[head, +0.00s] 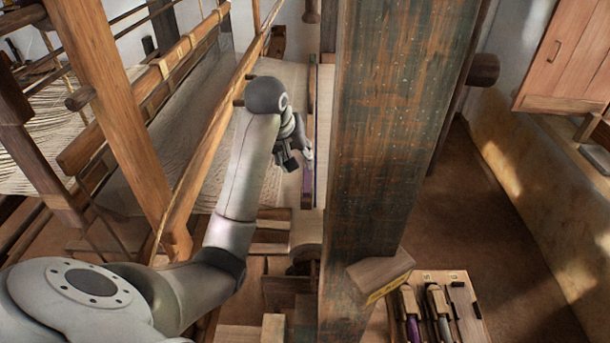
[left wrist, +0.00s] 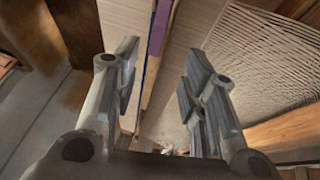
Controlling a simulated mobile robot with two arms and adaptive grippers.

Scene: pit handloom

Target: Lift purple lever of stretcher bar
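The stretcher bar (head: 311,100) is a narrow wooden strip lying lengthwise on the pale cloth, just left of the big post. Its purple lever (head: 307,187) shows at the near part of the bar, beside my left gripper (head: 301,152). In the left wrist view the purple lever (left wrist: 158,30) runs up between and beyond the fingertips of the left gripper (left wrist: 162,58). The fingers are spread apart with a wide gap and hold nothing that I can see. Whether a finger touches the bar is unclear. My right gripper is in neither view.
A thick weathered post (head: 385,130) stands close on the right of the bar. Slanted loom beams (head: 115,110) and warp threads (head: 205,85) fill the left. A tray (head: 468,328) with purple and grey tools sits at the lower right. Bare floor lies beyond it.

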